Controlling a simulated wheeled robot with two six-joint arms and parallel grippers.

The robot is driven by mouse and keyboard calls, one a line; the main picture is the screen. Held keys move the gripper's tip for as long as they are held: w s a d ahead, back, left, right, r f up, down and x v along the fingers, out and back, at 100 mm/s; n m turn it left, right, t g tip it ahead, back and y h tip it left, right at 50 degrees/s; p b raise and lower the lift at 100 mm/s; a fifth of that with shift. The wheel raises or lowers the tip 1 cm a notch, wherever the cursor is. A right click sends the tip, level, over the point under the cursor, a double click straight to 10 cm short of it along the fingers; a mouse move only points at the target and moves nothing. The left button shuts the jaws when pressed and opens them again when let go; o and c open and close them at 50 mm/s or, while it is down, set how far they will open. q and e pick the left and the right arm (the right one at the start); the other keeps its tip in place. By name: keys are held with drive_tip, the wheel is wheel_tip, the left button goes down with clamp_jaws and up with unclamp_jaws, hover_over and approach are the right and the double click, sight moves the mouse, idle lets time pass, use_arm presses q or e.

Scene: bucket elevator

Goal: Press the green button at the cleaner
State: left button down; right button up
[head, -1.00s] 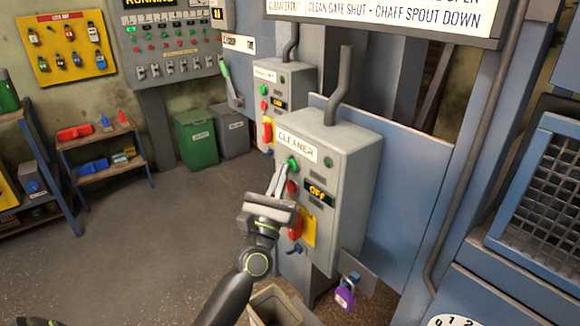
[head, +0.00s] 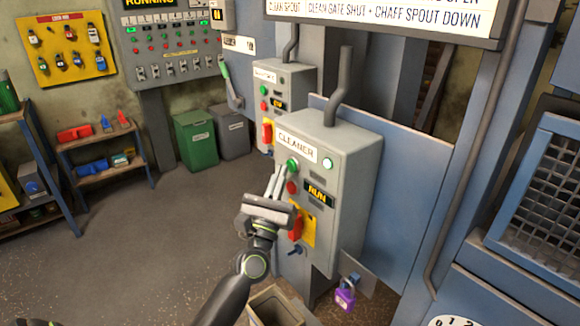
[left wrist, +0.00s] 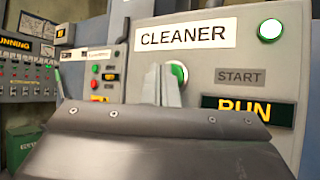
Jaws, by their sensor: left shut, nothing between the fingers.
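The grey cleaner control box (head: 345,190) has a label reading CLEANER (head: 296,147). Its green button (head: 292,164) is on the front face, above a red button (head: 291,187). The display (head: 319,194) reads RUN, and a round lamp (head: 328,162) is lit pale green. My left gripper (head: 280,170) is shut and empty, with its fingertips at the green button. In the left wrist view the fingertips (left wrist: 163,72) cover part of the green button (left wrist: 179,73); I cannot tell whether they still touch it. My right gripper is not in view.
A yellow plate with a red switch handle (head: 296,227) is below the buttons. A purple padlock (head: 345,298) hangs under the box. A similar box (head: 285,85) stands behind. Open floor (head: 150,240) lies to the left.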

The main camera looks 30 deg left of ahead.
use_arm(q)
drive_tip(key=shift+s+a, duration=0.15)
drive_tip(key=shift+s, duration=0.2)
drive_tip(key=shift+s+a, duration=0.35)
drive_tip(key=shift+s, duration=0.45)
drive_tip(key=shift+s+a, duration=0.3)
drive_tip(key=shift+s, duration=0.45)
drive_tip(key=shift+s+a, duration=0.35)
drive_tip(key=shift+s, duration=0.45)
